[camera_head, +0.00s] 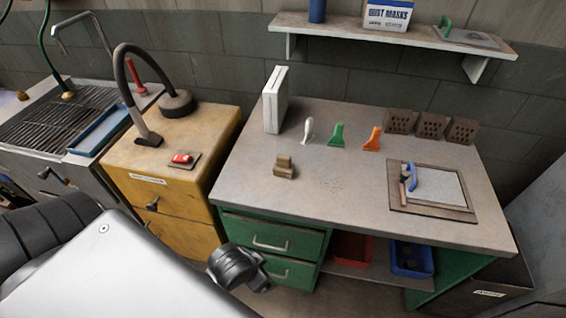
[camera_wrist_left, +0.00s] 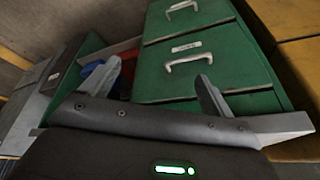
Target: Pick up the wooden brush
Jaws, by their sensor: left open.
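A small brown wooden block-like piece (camera_head: 284,167), which looks like the wooden brush, lies on the grey worktop, left of the middle. Its bristles cannot be made out. My left gripper (camera_wrist_left: 157,70) is open and empty in the left wrist view, its two fingers apart in front of the green drawers (camera_wrist_left: 205,65). In the head view a dark part of my arm shows low in front of the workbench, below the worktop and well short of the brown piece. The brush is not seen in the wrist view. My right gripper is not in view.
On the worktop (camera_head: 330,215) stand a white box (camera_head: 276,99), a white-handled tool (camera_head: 308,131), green (camera_head: 337,135) and orange (camera_head: 373,139) scrapers and hollow bricks (camera_head: 431,125). A board with a blue-handled trowel (camera_head: 410,177) lies right. The worktop's front middle is clear.

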